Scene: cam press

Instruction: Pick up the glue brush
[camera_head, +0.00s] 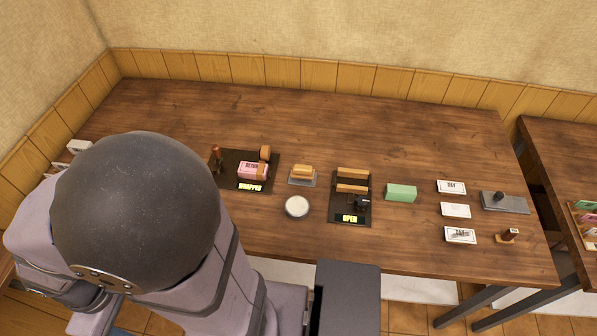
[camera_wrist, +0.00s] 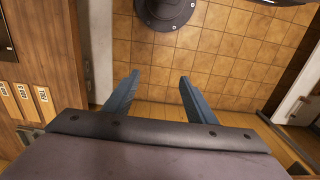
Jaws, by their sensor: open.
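I cannot make out a glue brush for certain in either view. A round pot or dish with a pale top (camera_head: 297,206) stands near the table's front edge, left of the black board marked "OPEN". No brush shows clearly on it. My gripper (camera_wrist: 158,77) shows in the wrist view, with two blue fingers apart and nothing between them. It points over the tiled floor, away from the items on the table. In the head view my arm hides the gripper and the left part of the table.
The wooden table (camera_head: 380,130) is clear along its back. A dark board with a pink block (camera_head: 253,170), a board marked "OPEN" (camera_head: 349,219), a green block (camera_head: 401,192), white cards (camera_head: 455,210), a grey plate (camera_head: 505,203) and a brown stamp-like piece (camera_head: 508,234) lie on it.

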